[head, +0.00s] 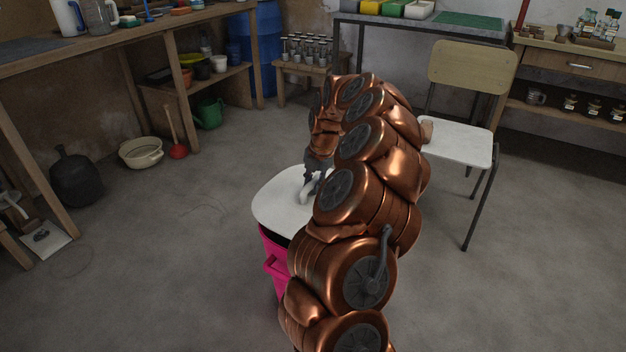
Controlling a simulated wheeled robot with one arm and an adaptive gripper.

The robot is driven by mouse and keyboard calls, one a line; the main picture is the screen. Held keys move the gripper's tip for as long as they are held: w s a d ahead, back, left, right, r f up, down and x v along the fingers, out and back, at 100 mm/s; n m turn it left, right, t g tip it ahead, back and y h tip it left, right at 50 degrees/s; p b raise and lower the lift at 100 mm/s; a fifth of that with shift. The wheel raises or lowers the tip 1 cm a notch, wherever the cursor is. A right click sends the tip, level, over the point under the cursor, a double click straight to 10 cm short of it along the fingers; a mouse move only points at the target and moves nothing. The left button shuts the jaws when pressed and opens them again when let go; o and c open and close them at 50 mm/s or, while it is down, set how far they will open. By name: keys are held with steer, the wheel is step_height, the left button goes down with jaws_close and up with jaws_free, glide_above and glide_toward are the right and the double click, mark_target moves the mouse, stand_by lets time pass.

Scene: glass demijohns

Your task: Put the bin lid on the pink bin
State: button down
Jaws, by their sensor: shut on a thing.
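The white bin lid (275,205) is in the middle of the head view, roughly level, over the pink bin (274,265). My gripper (313,182) is above the lid, pointing down, shut on the lid's pale raised handle. A dark band shows between the lid's front edge and the pink wall. I cannot tell whether the lid touches the rim. My copper-coloured arm hides the right part of both lid and bin.
A chair (455,143) with a white seat stands at the right. A cream basin (141,152), a red plunger (178,151) and a dark demijohn (76,178) are on the floor at the left. Workbenches line the walls. Floor around the bin is clear.

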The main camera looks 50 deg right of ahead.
mark_target(313, 196)
steer(key=shift+s+x, duration=0.25)
steer(key=shift+x, duration=0.95)
steer(key=shift+s+x, duration=0.25)
steer(key=shift+x, duration=0.95)
steer(key=shift+d+f, duration=0.1)
steer(key=shift+f, duration=0.95)
stand_by(1.3)
steer(key=c, duration=1)
jaws_free()
steer(key=shift+o, duration=0.2)
steer(key=o, duration=0.3)
steer(key=shift+r+p, duration=0.15)
steer(key=shift+p, duration=0.15)
steer(key=shift+p+v, duration=1.05)
steer(key=shift+v, duration=2.3)
